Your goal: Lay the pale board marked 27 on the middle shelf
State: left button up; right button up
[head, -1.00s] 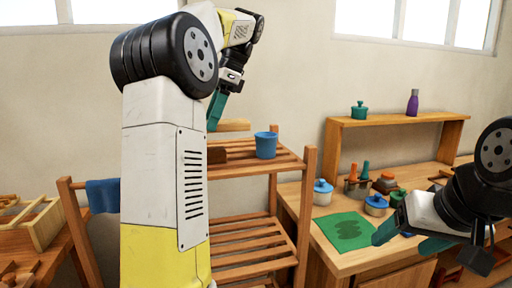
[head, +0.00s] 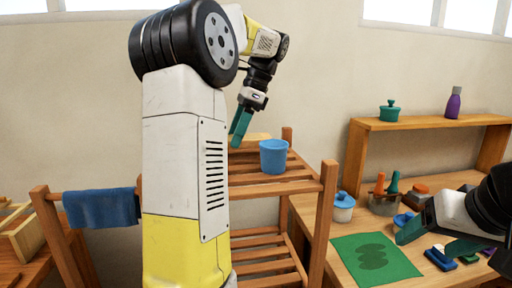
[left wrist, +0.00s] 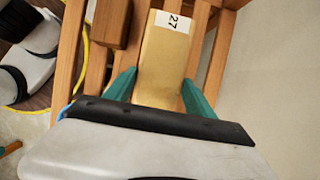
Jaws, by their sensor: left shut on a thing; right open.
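The pale board marked 27 (left wrist: 160,55) is between the teal fingers of my left gripper (left wrist: 160,85) in the left wrist view, its white label at the far end. In the head view my left gripper (head: 239,132) points down at the back of the rack's top shelf (head: 270,187), and a strip of the board (head: 252,138) shows behind the blue cup. I cannot tell whether the board touches the slats. A lower slatted shelf (head: 262,254) is partly hidden by my left arm. My right gripper (head: 428,238) is open and empty over the workbench at right.
The blue cup (head: 273,157) stands on the top shelf. A brown wooden block (left wrist: 111,22) is close beside the board. A blue towel (head: 102,207) hangs at the rack's left. The workbench holds a green mat (head: 375,260) and several jars. The visible lower slats look bare.

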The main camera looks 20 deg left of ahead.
pick_arm(q)
jog(key=shift+f, duration=1.85)
jog(key=o, duration=1.6)
jog(key=shift+f, duration=0.15)
